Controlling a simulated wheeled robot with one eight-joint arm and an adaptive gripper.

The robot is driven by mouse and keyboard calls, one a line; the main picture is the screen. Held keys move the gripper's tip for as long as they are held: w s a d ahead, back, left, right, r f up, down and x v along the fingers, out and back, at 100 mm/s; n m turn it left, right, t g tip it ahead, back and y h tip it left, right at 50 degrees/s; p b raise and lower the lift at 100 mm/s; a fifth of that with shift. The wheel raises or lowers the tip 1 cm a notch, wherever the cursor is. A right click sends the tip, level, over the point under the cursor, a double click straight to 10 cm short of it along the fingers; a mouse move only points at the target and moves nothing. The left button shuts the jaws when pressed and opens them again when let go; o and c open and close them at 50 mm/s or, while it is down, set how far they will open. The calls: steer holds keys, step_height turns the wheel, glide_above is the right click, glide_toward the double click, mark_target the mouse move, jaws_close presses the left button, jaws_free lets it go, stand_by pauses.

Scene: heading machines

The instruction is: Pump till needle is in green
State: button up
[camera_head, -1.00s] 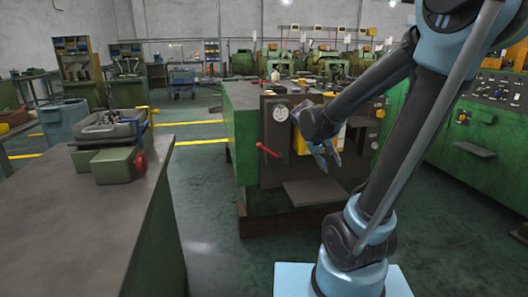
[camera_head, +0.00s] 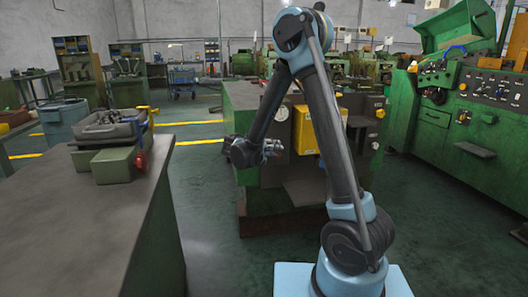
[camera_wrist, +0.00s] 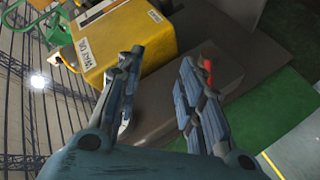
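A round white gauge (camera_head: 281,114) sits on the front of the green machine (camera_head: 240,110), and its needle is too small to read. My gripper (camera_head: 270,150) is in front of the machine, below and left of the gauge. In the wrist view my gripper (camera_wrist: 160,65) has its two fingers spread apart with nothing between them. A red lever grip (camera_wrist: 207,66) shows just beyond the right finger there, partly hidden by it. In the head view the lever is mostly hidden by my gripper.
A yellow box (camera_head: 306,130) is fixed to the machine's front; its "WAY OIL" label (camera_wrist: 87,50) shows in the wrist view. A grey workbench (camera_head: 70,220) with a tray (camera_head: 104,126) stands at left. Open floor (camera_head: 205,215) lies between the bench and machine.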

steer(key=a+f+t, duration=0.2)
steer(key=a+f, duration=0.1)
steer(key=a, duration=0.4)
steer(key=a+f+t, duration=0.2)
steer(key=a+f, duration=0.1)
steer(key=a, duration=0.4)
steer(key=x, duration=1.6)
steer(key=shift+w+d+r, duration=0.1)
steer(key=shift+w+r, duration=0.05)
steer(key=shift+r, duration=0.2)
steer(key=shift+c, duration=0.4)
jaws_close()
